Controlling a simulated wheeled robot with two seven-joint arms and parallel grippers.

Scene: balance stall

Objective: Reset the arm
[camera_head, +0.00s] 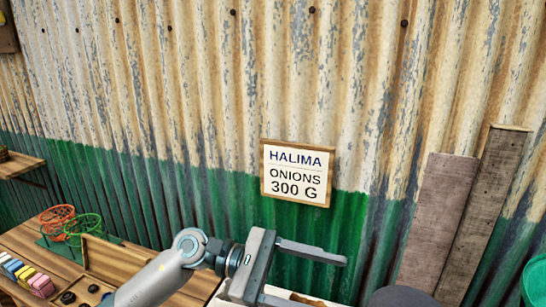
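My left arm (160,278) reaches in from the lower left. My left gripper (322,282) points to the right, low in the middle of the view. Its two fingers are spread apart with nothing between them, so it is open. The lower finger runs close to the bottom edge of the picture. My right gripper is not in view.
A sign (297,173) reading "HALIMA ONIONS 300 G" hangs on the corrugated wall. At left, a wooden counter (22,240) holds orange and green wire baskets and coloured blocks. Planks (440,220) lean at right near a green bucket (535,280).

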